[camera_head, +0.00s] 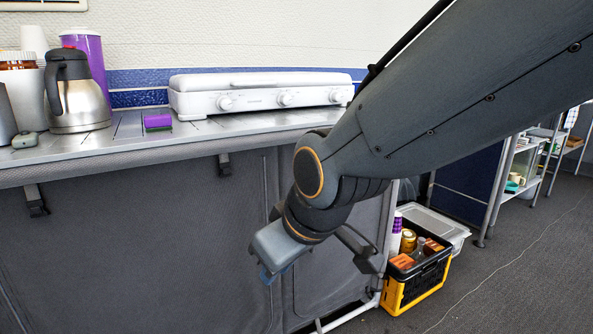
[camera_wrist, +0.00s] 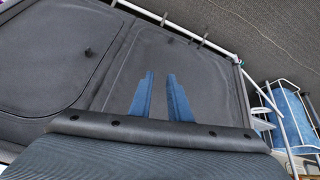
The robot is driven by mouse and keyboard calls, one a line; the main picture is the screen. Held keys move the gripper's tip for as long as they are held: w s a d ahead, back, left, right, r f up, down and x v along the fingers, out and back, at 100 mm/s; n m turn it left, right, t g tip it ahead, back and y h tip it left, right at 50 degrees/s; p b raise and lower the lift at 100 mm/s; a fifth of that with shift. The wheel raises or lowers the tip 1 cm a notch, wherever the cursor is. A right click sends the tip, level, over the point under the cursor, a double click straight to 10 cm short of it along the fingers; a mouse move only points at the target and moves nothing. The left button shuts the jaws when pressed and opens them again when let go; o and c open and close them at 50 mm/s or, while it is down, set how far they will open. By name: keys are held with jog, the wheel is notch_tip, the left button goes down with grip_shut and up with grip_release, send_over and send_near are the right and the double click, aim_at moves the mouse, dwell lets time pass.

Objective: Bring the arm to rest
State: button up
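My arm reaches down from the upper right in the head view. My gripper (camera_head: 268,275) hangs at its end, pointing down in front of the dark grey panel (camera_head: 120,240) below the counter. In the wrist view, the two blue fingers of my gripper (camera_wrist: 160,76) stand apart with nothing between them. The dark panel shows beyond them. The fingertips are mostly hidden in the head view.
The counter (camera_head: 75,150) holds a steel jug (camera_head: 80,105), a purple sponge (camera_head: 158,122) and a white stove (camera_head: 260,95). A black and yellow crate (camera_head: 420,285) stands on the floor right of my gripper. Open floor (camera_head: 530,270) lies further right.

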jog(key=s+d+f+m+g+h, duration=0.1)
jog(key=s+f+g, duration=0.15)
jog(key=s, duration=0.45)
jog(key=s+d+f+m+g+h, duration=0.1)
jog(key=s+m+g, duration=0.15)
jog(key=s, duration=0.45)
jog(key=d+r+m+p, duration=0.1)
jog(key=d+r+p, duration=0.5)
jog(key=r+p, duration=0.3)
jog(key=d+r+m+h+p, duration=0.1)
jog(key=d+r+p, duration=0.6)
jog(key=p, duration=0.8)
jog(key=d+r+m+p, duration=0.3)
jog(key=d+r+p, duration=0.4)
jog(key=r+p, duration=0.4)
jog(key=shift+w+d+r+h+p, duration=0.2)
jog(key=shift+w+h+p, duration=0.1)
jog(key=shift+p, duration=0.55)
